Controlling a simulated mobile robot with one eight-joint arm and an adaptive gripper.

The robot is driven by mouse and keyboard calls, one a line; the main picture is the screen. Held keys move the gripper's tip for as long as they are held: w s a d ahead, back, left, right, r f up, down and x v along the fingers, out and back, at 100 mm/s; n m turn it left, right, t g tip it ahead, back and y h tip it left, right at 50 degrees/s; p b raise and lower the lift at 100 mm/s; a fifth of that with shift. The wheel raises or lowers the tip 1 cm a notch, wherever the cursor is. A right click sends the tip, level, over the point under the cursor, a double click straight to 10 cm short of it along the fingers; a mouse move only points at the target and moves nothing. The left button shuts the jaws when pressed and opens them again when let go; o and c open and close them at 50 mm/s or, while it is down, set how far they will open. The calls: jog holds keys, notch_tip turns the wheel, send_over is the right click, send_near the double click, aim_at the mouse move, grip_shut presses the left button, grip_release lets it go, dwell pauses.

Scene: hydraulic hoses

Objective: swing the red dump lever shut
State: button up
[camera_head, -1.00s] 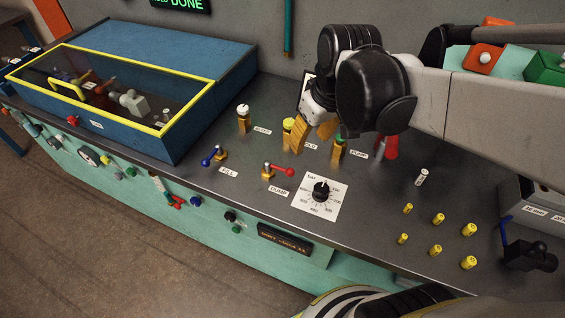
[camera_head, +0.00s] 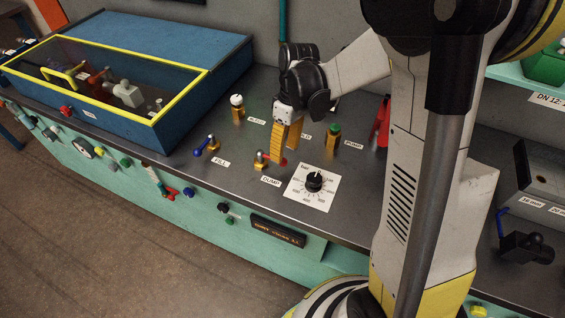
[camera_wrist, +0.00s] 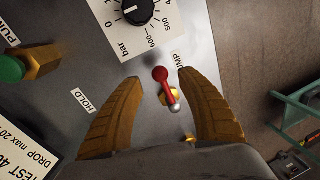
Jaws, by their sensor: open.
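The red dump lever (camera_wrist: 161,76) sits on a brass fitting (camera_wrist: 172,97) beside a partly hidden DUMP label. In the wrist view it lies between the two yellow fingers of my gripper (camera_wrist: 160,83), with a gap on each side. In the head view my gripper (camera_head: 284,154) is over the lever, and its fingers hide most of it. The brass valve (camera_head: 262,160) and a bit of the red handle (camera_head: 281,162) show there, the handle pointing right. My gripper is open and holds nothing. I cannot tell whether a finger touches the lever.
The pressure dial (camera_head: 314,181) is just right of the lever. The blue fill lever (camera_head: 207,146) is to the left. White-topped (camera_head: 237,108) and green-topped (camera_head: 333,138) brass posts stand behind. A blue box with a yellow-framed lid (camera_head: 182,112) fills the bench's left side.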

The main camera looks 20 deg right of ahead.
aim_at(283, 161)
jog(key=shift+s+a+f+b, duration=0.15)
jog(key=shift+f+b, duration=0.15)
jog(key=shift+f, duration=0.65)
jog(key=shift+s+a+f+b, duration=0.15)
jog(key=shift+f+b, duration=0.1)
jog(key=shift+f, duration=0.7)
grip_shut()
